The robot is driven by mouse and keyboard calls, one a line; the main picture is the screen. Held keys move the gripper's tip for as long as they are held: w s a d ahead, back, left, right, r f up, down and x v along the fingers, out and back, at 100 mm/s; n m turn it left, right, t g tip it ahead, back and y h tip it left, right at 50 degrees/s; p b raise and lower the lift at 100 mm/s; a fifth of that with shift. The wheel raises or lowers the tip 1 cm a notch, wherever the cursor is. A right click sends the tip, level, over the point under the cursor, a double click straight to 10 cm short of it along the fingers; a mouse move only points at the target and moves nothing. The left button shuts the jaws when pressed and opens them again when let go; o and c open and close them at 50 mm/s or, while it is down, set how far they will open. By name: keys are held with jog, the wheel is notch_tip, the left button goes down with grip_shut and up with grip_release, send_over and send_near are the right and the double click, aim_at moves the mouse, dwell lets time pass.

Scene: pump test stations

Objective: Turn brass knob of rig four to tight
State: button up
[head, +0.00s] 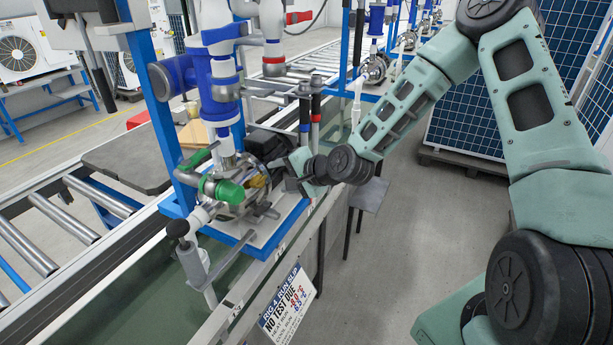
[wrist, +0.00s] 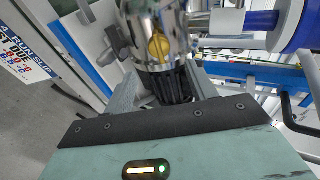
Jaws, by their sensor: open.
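The rig four pump stand (head: 245,215) sits on a blue-edged base at the conveyor's side. A small brass knob (wrist: 159,46) shows on the shiny metal pump body in the wrist view. In the head view a brass-coloured part (head: 258,182) is partly visible on the pump, close to my gripper (head: 280,170). In the wrist view my gripper (wrist: 166,90) is open, its grey fingers on either side of a black ribbed part (wrist: 173,86) below the brass knob. I cannot tell whether the fingers touch that part.
A slip (head: 289,300) reading "RIG 4 RUN SLIP, NO TEST DUE" hangs at the front. Open floor lies to the right.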

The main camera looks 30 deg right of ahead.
jog(key=v, duration=0.9)
jog(key=shift+f, duration=0.1)
jog(key=s+a+f+n+g+h, duration=0.1)
jog(key=s+a+f+n+g, duration=0.1)
jog(key=s+a+n+g, duration=0.6)
jog(key=s+a+r+n+g+h, duration=0.1)
jog(key=s+a+r+n, duration=0.1)
jog(key=s+n, duration=0.2)
jog(key=s+a+r+n+h, duration=0.1)
jog(key=s+a+r+n, duration=0.1)
jog(key=s, duration=0.8)
jog(key=s+a+r+n+g+h, duration=0.1)
jog(key=s+a+r+n, duration=0.1)
jog(key=s+r+n, duration=0.2)
jog(key=s+n, duration=0.1)
jog(key=s, duration=0.2)
jog(key=shift+n+g+h, duration=0.3)
jog(key=shift+h, duration=0.1)
